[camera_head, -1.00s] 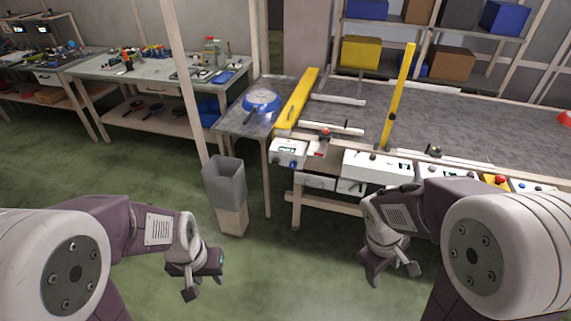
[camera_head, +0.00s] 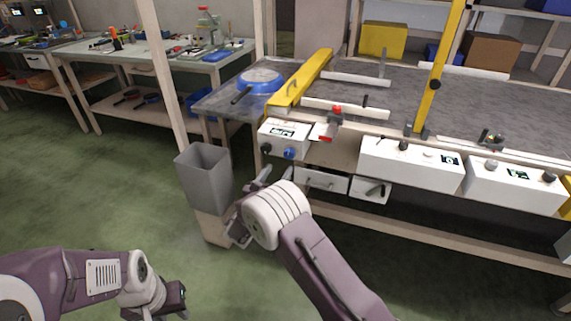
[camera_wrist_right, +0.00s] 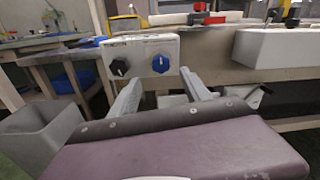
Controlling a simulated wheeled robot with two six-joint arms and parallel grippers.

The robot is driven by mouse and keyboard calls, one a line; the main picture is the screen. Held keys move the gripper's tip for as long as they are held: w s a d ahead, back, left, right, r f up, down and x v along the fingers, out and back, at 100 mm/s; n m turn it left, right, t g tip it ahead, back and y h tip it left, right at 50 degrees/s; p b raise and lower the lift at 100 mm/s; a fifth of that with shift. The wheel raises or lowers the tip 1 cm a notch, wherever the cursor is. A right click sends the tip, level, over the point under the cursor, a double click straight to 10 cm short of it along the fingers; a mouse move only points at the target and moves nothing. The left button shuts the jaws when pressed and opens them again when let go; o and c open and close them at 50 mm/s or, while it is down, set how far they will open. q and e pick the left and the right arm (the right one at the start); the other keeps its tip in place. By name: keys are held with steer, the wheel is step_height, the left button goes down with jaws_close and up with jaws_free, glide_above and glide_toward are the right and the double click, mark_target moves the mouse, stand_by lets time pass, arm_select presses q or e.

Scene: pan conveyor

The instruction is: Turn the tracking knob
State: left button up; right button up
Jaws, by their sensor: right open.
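A white control box (camera_head: 297,131) at the conveyor's left front has a small display, a black knob (camera_head: 266,149) and a blue knob (camera_head: 289,153). I cannot read which one is the tracking knob. In the right wrist view, the black knob (camera_wrist_right: 119,66) is on the left and the blue knob (camera_wrist_right: 161,63) on the right. My right gripper (camera_head: 274,176) is open and empty, below and in front of this box. In the wrist view its fingers (camera_wrist_right: 159,76) point towards the blue knob, apart from it. My left gripper (camera_head: 165,303) hangs low over the floor, its jaws unclear.
A grey bin (camera_head: 206,175) stands left of my right gripper. More white control boxes (camera_head: 411,163) with knobs line the conveyor front to the right. A blue pan (camera_head: 261,81) lies on the side table.

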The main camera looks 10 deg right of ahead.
mark_target(288, 156)
steer(key=b+x, duration=0.2)
steer(key=x, duration=0.6)
steer(key=shift+w+d, duration=0.2)
steer(key=shift+d, duration=0.05)
steer(key=shift+w+d, duration=0.15)
steer(key=shift+w, duration=0.05)
jaws_close()
steer(key=shift+b, duration=0.3)
steer(key=shift+f+m+b, duration=0.2)
steer(key=shift+m+b, duration=0.6)
steer(key=m+b, duration=1.1)
steer(key=b, duration=0.3)
steer(key=shift+f+b, duration=0.1)
steer(key=shift+b, duration=0.25)
steer(key=shift+r+m+y+b, duration=0.3)
steer(key=shift+m+b, duration=0.8)
steer(key=shift+b, duration=0.35)
